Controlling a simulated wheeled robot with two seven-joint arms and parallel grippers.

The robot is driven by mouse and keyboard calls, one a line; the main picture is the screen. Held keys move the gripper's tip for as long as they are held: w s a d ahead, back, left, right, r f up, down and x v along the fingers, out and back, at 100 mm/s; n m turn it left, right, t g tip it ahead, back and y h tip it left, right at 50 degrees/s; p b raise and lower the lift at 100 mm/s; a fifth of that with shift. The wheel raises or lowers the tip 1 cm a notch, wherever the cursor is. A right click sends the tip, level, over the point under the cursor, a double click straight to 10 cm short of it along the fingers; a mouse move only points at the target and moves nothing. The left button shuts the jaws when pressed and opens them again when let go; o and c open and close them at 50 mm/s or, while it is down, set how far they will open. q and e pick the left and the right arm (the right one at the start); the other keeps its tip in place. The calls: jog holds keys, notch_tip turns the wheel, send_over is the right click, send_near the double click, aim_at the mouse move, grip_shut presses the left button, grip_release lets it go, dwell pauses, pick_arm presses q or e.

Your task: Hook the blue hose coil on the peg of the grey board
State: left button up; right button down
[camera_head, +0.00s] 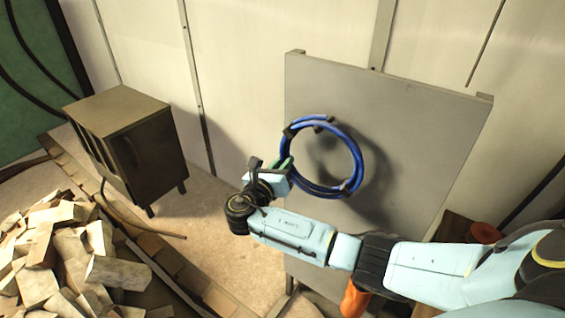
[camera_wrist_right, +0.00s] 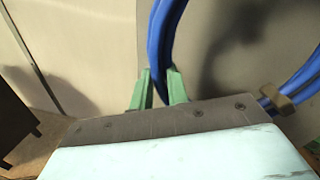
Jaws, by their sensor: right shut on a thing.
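The blue hose coil (camera_head: 354,158) is a ring of several turns with dark ties, held upright in front of the grey board (camera_head: 420,130). My right gripper (camera_head: 286,165) is shut on the left side of the coil. In the right wrist view, the green fingers (camera_wrist_right: 160,88) sit on both sides of the blue hose (camera_wrist_right: 163,40). The coil casts a shadow on the board; I cannot tell whether it touches the board. The peg cannot be made out. My left gripper is not in view.
A dark cabinet (camera_head: 130,140) stands at the left against the pale wall (camera_head: 245,70). A pile of split wood (camera_head: 60,250) lies at lower left. Orange objects (camera_head: 354,300) show near my right arm. Floor between cabinet and board is clear.

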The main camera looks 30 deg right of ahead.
dwell(0.4)
jog(key=c, duration=1.3)
grip_release()
